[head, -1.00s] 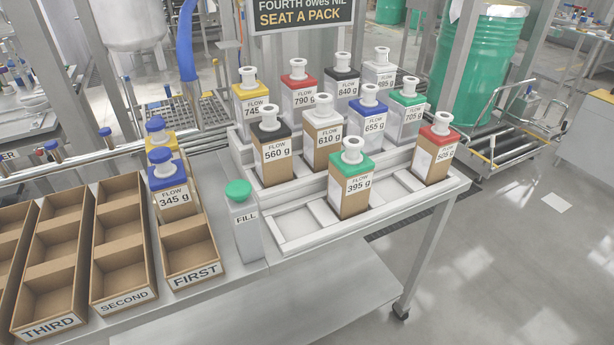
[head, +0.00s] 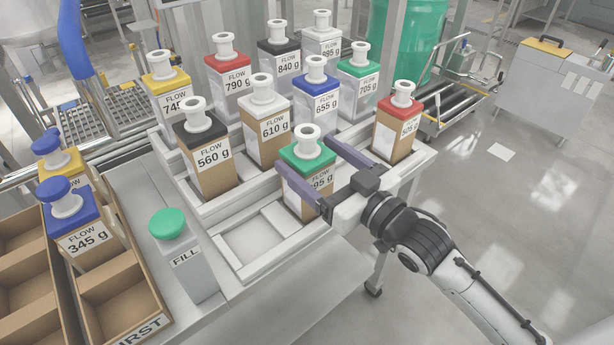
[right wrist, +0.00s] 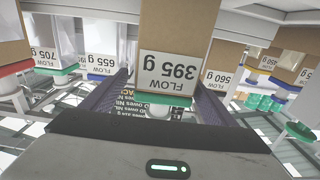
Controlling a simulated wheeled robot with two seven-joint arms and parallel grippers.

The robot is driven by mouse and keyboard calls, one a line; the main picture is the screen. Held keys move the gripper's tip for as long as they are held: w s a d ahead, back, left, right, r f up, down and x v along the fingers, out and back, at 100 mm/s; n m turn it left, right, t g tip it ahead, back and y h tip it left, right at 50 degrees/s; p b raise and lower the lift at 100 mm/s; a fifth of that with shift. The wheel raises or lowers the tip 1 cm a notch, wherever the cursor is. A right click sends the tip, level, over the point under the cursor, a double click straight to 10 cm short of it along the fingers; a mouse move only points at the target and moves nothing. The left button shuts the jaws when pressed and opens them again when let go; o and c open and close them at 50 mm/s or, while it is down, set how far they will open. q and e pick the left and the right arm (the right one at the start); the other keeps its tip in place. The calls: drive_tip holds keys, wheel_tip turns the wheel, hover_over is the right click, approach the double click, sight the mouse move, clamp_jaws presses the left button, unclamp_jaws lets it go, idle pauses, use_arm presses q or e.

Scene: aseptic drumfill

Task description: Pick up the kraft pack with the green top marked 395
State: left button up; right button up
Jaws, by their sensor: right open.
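The kraft pack with the green top marked 395 g (head: 306,180) stands upright in the front row of the white rack, with a white spool-shaped neck on top. My right gripper (head: 307,152) is open, with one purple finger on each side of this pack near its green top. The near finger hides part of its label in the head view. In the right wrist view, upside down, the 395 g pack (right wrist: 178,65) shows between the two spread fingers (right wrist: 158,92). I cannot tell whether the fingers touch it. My left gripper is not in view.
The red-topped pack (head: 396,135) stands right of the right finger in the same row. The 610 g pack (head: 265,135) and the black-topped 560 g pack (head: 208,160) stand behind. The green-capped FILL bottle (head: 185,265) and cardboard bins (head: 125,300) are at left.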

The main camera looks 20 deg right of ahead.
sight(294, 146)
drive_tip(key=x, duration=0.4)
drive_tip(key=shift+s+a+r+p, duration=0.15)
drive_tip(key=shift+a+r+p, duration=0.1)
drive_tip(key=shift+r+p, duration=0.05)
drive_tip(key=shift+w+a+f, duration=0.1)
drive_tip(key=shift+w+a, duration=0.1)
drive_tip(key=shift+w, duration=0.35)
drive_tip(key=c, duration=1.5)
